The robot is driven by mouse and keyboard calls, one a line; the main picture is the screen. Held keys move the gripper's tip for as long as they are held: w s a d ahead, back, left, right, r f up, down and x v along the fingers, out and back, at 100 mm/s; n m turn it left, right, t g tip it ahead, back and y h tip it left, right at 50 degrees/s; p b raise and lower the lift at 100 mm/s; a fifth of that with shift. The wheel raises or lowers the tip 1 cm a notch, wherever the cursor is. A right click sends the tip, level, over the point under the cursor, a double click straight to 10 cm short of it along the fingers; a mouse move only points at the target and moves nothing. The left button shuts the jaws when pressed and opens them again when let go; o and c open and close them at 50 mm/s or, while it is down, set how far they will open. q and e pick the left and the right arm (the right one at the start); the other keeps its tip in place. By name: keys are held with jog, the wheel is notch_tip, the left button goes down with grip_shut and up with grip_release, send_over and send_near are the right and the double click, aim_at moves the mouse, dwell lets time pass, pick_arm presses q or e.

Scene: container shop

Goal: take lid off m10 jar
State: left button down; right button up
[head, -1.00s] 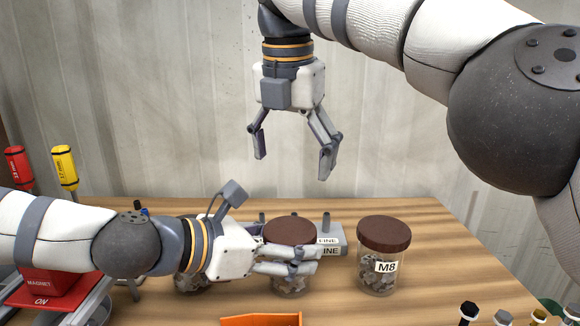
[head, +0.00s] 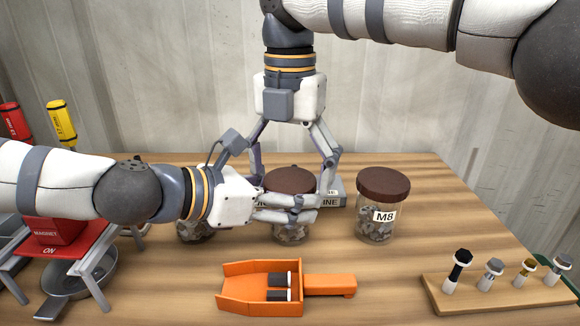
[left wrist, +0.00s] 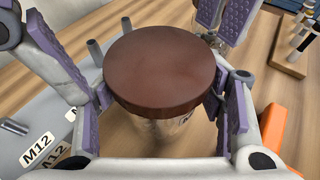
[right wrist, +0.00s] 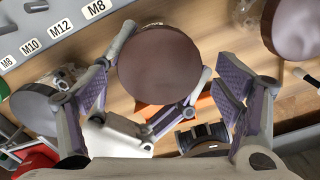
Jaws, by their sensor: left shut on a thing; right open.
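The middle jar (head: 289,233) stands on the bench with its brown lid (head: 288,180) on; its label is hidden behind my gripper in the head view, so I cannot read it. My left gripper (head: 303,208) is shut around this jar, just below the lid. The lid also fills the middle of the left wrist view (left wrist: 160,70). My right gripper (head: 292,182) points down from above, open, with its fingers on both sides of the lid. In the right wrist view the lid (right wrist: 160,62) lies between the open fingers, with gaps showing.
An M8 jar (head: 382,208) stands close on the right. Another jar (head: 196,231) is partly hidden behind my left wrist. An orange scoop tray (head: 329,285) lies in front, a bolt rack (head: 500,290) at right, and a red magnet stand (head: 58,245) at left.

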jog(key=c, duration=1.3)
jog(key=shift+o, duration=0.4)
jog(key=n, duration=0.4)
jog(key=shift+f, duration=0.1)
jog(key=shift+c, duration=0.3)
pick_arm(q)
jog(key=shift+w, duration=0.1)
pick_arm(e)
jog(key=shift+s+a+f, duration=0.1)
jog(key=shift+s+f, duration=0.05)
jog(key=shift+f, duration=0.05)
jog(key=o, duration=1.3)
jog(key=shift+r, duration=0.35)
notch_tip(320, 180, up, 4)
jog(key=shift+r, duration=0.2)
pick_arm(q)
jog(key=shift+c, duration=1.7)
grip_release()
